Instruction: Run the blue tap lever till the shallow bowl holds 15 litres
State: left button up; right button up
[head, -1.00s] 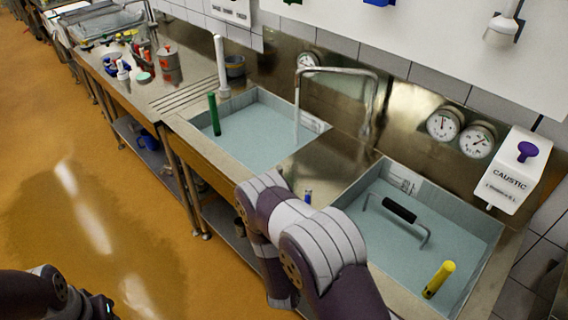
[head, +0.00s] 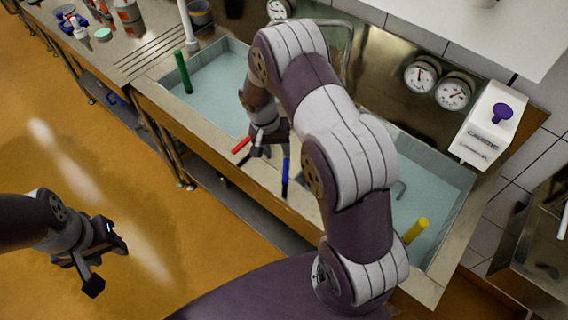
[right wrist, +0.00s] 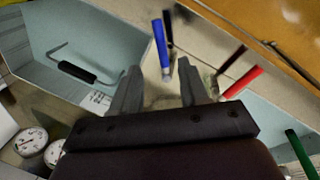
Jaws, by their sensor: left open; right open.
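The blue tap lever (head: 285,177) stands at the front of the counter between two sunken basins. In the right wrist view the blue lever (right wrist: 160,44) is upright beyond the open fingers, apart from them. A red lever (head: 241,143) is beside it. My right gripper (head: 262,152) is open and empty between the two levers. The left basin (head: 160,85) and right basin (head: 462,190) show pale blue-grey inside; I cannot tell which is the shallow bowl or its level. My right arm hides part of both and the tap. My left gripper (head: 106,262) is open above the floor.
A green rod (head: 184,72) stands in the left basin and a yellow one (head: 416,230) in the right, with a dark-gripped handle (right wrist: 77,72). Round gauges (head: 421,76) and a white caustic dispenser (head: 487,125) are on the wall. The floor at left is clear.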

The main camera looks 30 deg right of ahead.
aim_at(284, 170)
jog(key=f+p, duration=0.1)
jog(key=f, duration=0.2)
jog(key=d+f, duration=0.1)
jog(key=f, duration=0.1)
jog(key=f+p, duration=0.1)
jog(key=f, duration=0.2)
jog(key=shift+s+d+f+p, duration=0.3)
jog(key=shift+d+f+p, duration=0.05)
jog(key=shift+s+f, duration=0.1)
jog(key=shift+f, duration=0.25)
grip_shut()
